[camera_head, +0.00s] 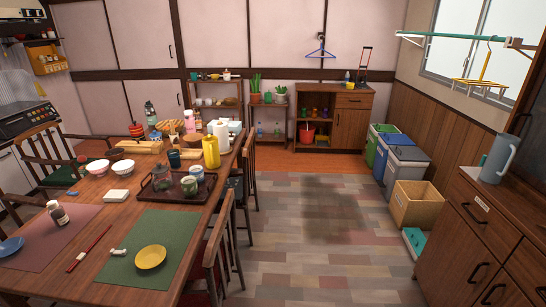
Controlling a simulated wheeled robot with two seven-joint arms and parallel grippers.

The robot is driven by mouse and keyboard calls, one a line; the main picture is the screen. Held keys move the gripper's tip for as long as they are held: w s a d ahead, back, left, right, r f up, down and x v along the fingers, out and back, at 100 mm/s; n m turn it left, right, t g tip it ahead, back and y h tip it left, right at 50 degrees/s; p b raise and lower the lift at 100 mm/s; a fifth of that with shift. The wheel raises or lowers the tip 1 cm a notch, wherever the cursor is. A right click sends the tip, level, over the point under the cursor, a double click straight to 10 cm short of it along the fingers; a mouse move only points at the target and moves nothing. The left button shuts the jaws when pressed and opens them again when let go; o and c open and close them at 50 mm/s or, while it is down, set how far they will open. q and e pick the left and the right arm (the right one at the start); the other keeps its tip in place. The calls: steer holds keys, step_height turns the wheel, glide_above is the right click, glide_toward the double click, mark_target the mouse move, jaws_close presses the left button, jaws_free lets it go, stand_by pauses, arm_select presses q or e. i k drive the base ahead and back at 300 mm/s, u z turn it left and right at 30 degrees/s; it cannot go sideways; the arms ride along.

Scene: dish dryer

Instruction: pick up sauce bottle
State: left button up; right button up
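A small dark bottle (58,215) with a white cap and pale label stands upright on the mauve placemat (30,254) at the table's left front; it looks like a sauce bottle. A yellow bottle-like container (211,152) stands farther back on the table, near a white roll (221,134). A pink bottle (189,121) and a clear greenish bottle (151,113) stand toward the far end. I cannot read any labels. Neither of my grippers is in view.
The wooden table (205,212) also bears a dark tray (176,198) with cups, white bowls, a yellow dish (151,257) on a green placemat and red chopsticks. Chairs (217,257) line its right side.

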mark_target(57, 214)
steer(key=u, duration=1.75)
